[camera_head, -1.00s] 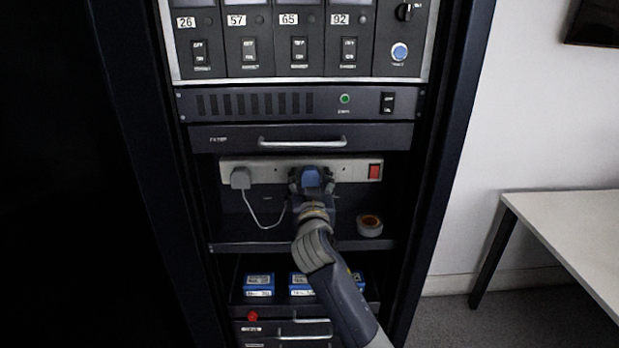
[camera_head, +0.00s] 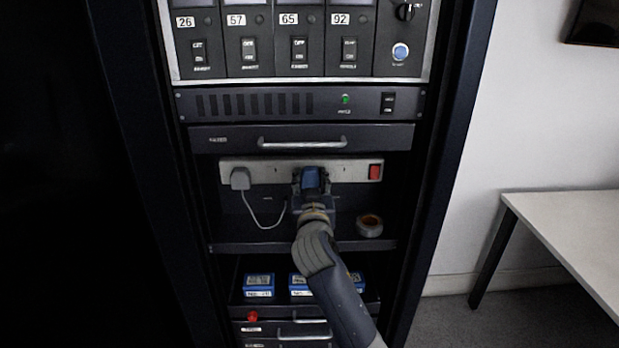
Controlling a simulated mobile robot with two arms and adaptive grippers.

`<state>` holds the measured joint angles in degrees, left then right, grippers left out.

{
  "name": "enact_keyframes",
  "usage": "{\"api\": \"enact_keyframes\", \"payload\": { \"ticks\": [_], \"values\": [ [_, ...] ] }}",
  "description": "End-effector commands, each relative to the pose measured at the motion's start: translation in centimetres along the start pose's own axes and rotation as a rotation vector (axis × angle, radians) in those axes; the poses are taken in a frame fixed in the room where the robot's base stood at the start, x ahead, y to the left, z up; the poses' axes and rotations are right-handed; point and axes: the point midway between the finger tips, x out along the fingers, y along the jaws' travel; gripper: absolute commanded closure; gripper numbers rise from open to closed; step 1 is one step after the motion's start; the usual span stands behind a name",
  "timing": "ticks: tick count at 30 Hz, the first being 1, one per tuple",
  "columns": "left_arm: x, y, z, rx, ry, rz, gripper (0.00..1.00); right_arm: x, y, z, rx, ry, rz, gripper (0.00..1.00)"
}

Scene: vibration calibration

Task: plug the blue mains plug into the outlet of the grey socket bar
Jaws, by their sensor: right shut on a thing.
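The grey socket bar (camera_head: 345,171) runs across the rack's open bay and has a red switch at its right end. The blue mains plug (camera_head: 311,178) is in front of the middle of the bar, held in my right gripper (camera_head: 311,183). The gripper is shut on it. The plug and gripper hide the bar behind them, so I cannot tell whether the plug's pins are in an outlet. My left gripper is not in view.
A grey plug (camera_head: 240,178) with a white cable sits at the bar's left end. A tape roll (camera_head: 369,225) lies on the shelf (camera_head: 235,247) right of my arm. Blue boxes (camera_head: 259,284) stand below. A drawer handle (camera_head: 302,142) is above the bar. A white table (camera_head: 575,230) is at right.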

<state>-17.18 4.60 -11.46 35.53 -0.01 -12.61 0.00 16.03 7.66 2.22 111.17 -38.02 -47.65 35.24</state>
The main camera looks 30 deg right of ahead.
Motion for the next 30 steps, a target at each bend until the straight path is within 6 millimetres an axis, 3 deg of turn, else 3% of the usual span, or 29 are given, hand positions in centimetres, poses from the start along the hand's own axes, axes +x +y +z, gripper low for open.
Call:
{"api": "enact_keyframes", "payload": {
  "ticks": [30],
  "values": [
    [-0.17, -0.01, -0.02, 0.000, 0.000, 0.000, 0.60, -1.02, -0.05, 0.39, 0.001, -0.009, 0.000, 0.85]
  ]
}}
